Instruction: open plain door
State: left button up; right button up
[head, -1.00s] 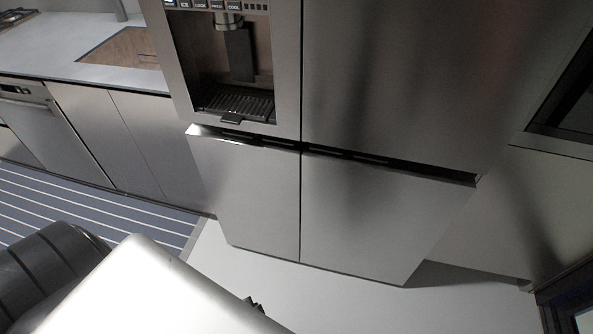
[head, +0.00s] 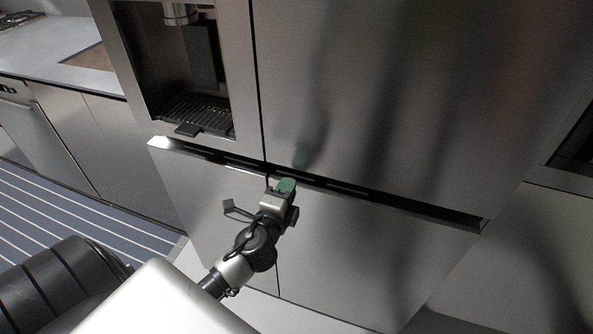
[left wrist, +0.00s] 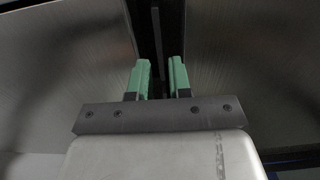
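The plain door (head: 400,90) is the upper right door of a brushed-steel fridge. It looks closed, beside the left door (head: 241,70) with the dispenser. My left gripper (head: 286,186) is in front of the fridge, near where the narrow gap between the upper doors meets the dark horizontal slot (head: 345,187). Its green fingertip reflects in the plain door. In the left wrist view the two green fingers (left wrist: 159,78) stand apart with a dark gap between two steel panels beyond them. I cannot tell whether they touch the fridge. My right gripper is not in view.
Two lower doors, the right one (head: 370,255) among them, sit under the slot. A counter (head: 50,50) with cabinets is at the left, above a striped runner (head: 75,225). Pale floor shows below the fridge.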

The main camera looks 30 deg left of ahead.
aim_at(297, 172)
pick_arm(q)
jog(key=x, duration=0.6)
jog(key=shift+w+a, duration=0.1)
jog(key=shift+w, duration=0.1)
grip_shut()
